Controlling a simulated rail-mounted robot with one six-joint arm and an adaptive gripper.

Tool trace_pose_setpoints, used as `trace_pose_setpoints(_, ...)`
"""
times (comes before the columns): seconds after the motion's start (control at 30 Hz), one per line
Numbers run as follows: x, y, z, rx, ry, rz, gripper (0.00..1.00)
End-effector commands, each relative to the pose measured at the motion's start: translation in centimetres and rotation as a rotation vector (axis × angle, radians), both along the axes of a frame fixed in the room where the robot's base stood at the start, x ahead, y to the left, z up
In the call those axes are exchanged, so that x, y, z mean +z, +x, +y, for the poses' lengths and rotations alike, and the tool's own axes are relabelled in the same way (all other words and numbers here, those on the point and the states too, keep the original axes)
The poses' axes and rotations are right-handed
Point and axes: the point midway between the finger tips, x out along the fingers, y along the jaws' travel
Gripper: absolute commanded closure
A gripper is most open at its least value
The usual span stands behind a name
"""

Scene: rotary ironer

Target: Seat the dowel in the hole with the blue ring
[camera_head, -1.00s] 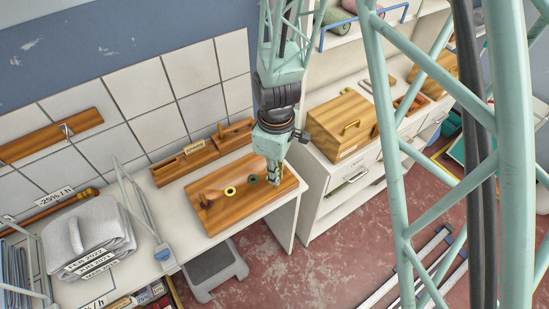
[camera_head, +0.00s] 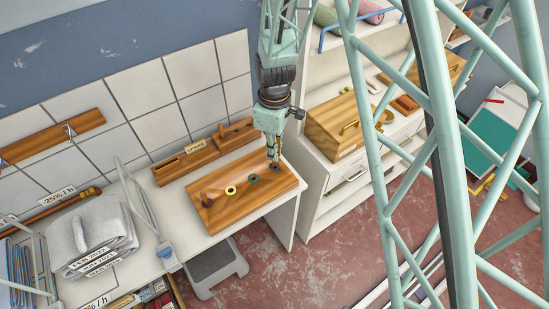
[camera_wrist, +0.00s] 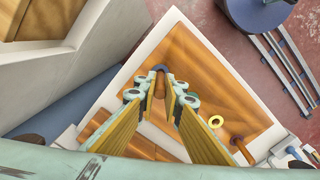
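A wooden board (camera_head: 240,204) lies on the white table, with a yellow ring (camera_head: 230,190), a teal ring (camera_head: 253,179) and a blue ring (camera_head: 274,167) in a row. My gripper (camera_head: 274,157) is over the board's right end, at the blue ring. In the wrist view, my gripper (camera_wrist: 160,82) has its fingertips close together on a narrow brown dowel (camera_wrist: 158,88). The dark blue ring (camera_wrist: 160,68) shows just beyond the tips. The dowel's lower end is hard to make out, so I cannot tell whether it is in the hole.
A brown peg-like piece (camera_wrist: 240,146) stands past the yellow ring. A wooden block holder (camera_head: 186,165) sits behind the board. A wooden box (camera_head: 340,122) stands on the cabinet at right. A folded grey cloth stack (camera_head: 92,235) lies at left, beside a thin metal stand (camera_head: 145,210).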

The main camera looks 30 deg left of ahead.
Motion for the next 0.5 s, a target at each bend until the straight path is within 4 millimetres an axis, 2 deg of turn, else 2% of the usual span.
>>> trace_pose_setpoints(0.23,-0.6,-0.1,0.0,0.000,-0.001,0.001,0.96)
trace_pose_setpoints(0.5,-2.6,-0.1,-0.1,0.000,-0.001,0.002,0.96)
